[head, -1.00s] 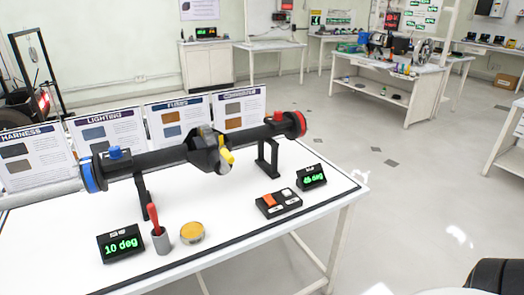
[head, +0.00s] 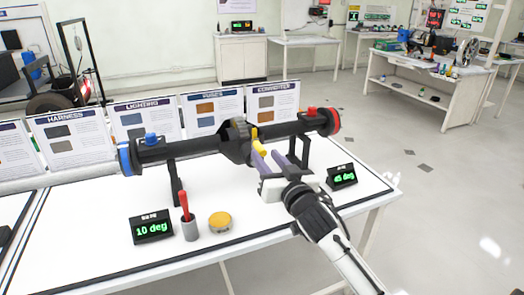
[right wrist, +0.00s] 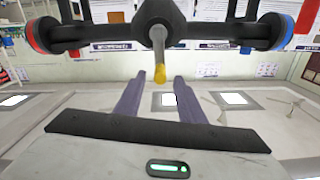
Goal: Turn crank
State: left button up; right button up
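A black axle rig (head: 190,148) stands on two supports on the white table, with a blue disc (head: 124,160) at its left end and a red disc (head: 334,122) at its right end. A yellow-tipped crank handle (head: 257,144) sticks out from the central housing (head: 237,142). In the right wrist view the yellow tip (right wrist: 160,74) lies ahead of and between the fingers. My right gripper (head: 272,162) is open and empty, just in front of the handle; contact cannot be told. My left gripper is out of view.
Displays read 10 deg (head: 152,228) and 45 deg (head: 342,176). Labelled panels (head: 145,120) line the back. My right arm hides the button box area.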

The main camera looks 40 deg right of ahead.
aim_at(264, 154)
jog(key=shift+x, duration=2)
jog(key=shift+a, duration=0.1)
grip_shut()
